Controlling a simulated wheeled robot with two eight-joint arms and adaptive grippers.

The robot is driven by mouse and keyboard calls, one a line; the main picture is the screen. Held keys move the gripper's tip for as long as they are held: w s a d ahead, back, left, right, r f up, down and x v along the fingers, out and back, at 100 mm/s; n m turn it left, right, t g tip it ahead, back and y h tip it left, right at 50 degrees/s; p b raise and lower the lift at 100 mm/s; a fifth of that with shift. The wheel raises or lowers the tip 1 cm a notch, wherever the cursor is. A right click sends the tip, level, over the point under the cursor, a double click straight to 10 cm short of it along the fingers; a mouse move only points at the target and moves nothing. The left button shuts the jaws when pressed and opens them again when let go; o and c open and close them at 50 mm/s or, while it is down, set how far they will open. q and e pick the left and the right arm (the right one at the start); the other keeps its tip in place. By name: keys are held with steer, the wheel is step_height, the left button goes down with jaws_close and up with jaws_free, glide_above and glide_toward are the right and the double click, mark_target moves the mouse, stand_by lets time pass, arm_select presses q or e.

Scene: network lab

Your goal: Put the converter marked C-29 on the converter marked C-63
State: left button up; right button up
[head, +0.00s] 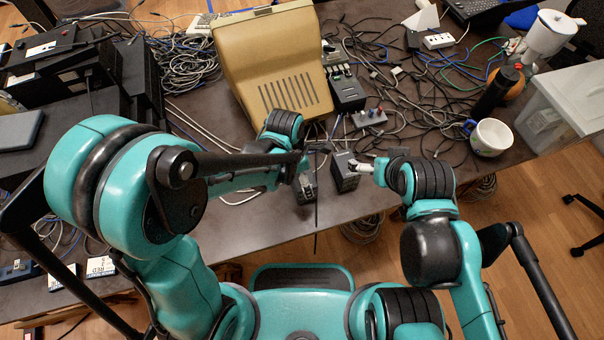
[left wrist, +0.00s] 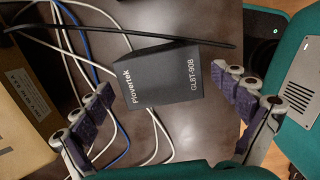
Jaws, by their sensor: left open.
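Two small dark boxes sit near the front edge of the table in the head view. One dark box (head: 345,172) stands beside my right gripper (head: 372,167). The other dark box (head: 305,191) is under my left gripper (head: 304,178), which hides part of it. In the left wrist view, a black box (left wrist: 162,75) lettered "Plovertek" and "GLBT-908" lies between and beyond the fingers of my left gripper (left wrist: 172,84). These fingers are open and apart from its sides. I cannot read C-29 or C-63 on either box. Whether my right gripper is open or touches its box is unclear.
A beige monitor (head: 270,65) stands behind the boxes. A black cable (left wrist: 130,34) passes by the lettered box, and white cables run beside it. A power strip (head: 370,118), tangled cables and a white mug (head: 490,137) are at right. Bare table (head: 262,222) shows at front.

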mark_target(296, 178)
arm_select(q)
steer(key=shift+r, duration=0.3)
step_height(296, 178, up, 12)
steer(key=a+p, duration=0.2)
steer(key=p, duration=0.3)
steer(key=s+a+r+m+t+y, duration=0.1)
steer(key=s+a+r+m+t, duration=0.1)
steer(key=a+m, duration=0.6)
steer(key=s+a+r+m+t, duration=0.3)
steer(key=a+r+m, duration=0.3)
steer(key=m, duration=0.7)
steer(key=shift+a+m+t+y, duration=0.3)
steer(key=shift+a+t+y, duration=0.1)
steer(key=shift+a+t, duration=0.5)
steer(key=shift+s, duration=0.1)
steer(key=shift+f+b, duration=0.5)
steer(key=shift+f, duration=0.1)
